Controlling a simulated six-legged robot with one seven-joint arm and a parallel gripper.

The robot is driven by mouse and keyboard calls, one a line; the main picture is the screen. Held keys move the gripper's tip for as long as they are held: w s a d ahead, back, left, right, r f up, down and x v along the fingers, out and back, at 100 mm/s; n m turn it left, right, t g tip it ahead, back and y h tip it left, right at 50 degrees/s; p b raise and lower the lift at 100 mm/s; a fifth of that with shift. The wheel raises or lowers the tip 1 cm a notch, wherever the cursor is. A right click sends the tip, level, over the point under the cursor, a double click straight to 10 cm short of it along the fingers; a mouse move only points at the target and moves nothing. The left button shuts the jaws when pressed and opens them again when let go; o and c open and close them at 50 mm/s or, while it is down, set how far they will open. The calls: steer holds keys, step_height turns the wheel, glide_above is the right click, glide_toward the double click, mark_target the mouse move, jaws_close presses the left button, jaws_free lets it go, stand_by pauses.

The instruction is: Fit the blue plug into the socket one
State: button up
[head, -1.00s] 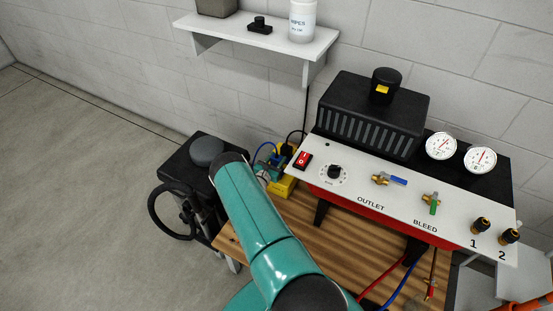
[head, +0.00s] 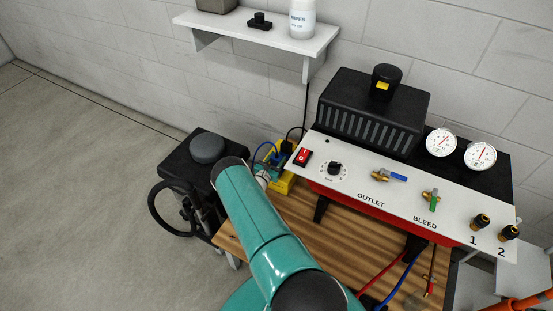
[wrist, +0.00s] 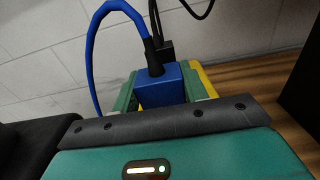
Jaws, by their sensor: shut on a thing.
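The blue plug (wrist: 160,88) is held between the green fingers of my gripper (wrist: 163,97) in the wrist view. A blue cable (wrist: 94,50) loops up and left from its black neck. A yellow socket block (wrist: 206,82) shows just behind and to the right of the plug. The plug's front and the socket openings are hidden, so I cannot tell whether the plug is seated, or which socket is one.
A black plug with a black cable (wrist: 166,48) stands behind the blue plug. The panel with a red switch (head: 302,158) and valves is to the right on the wooden bench (head: 325,240). A black machine (head: 190,165) stands left. A shelf (head: 255,38) hangs above.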

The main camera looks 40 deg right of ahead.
steer(key=shift+f, duration=0.1)
steer(key=o, duration=1.1)
steer(key=shift+a, duration=0.1)
steer(key=v, duration=1.3)
steer(key=shift+s+a, duration=0.15)
steer(key=shift+a, duration=0.15)
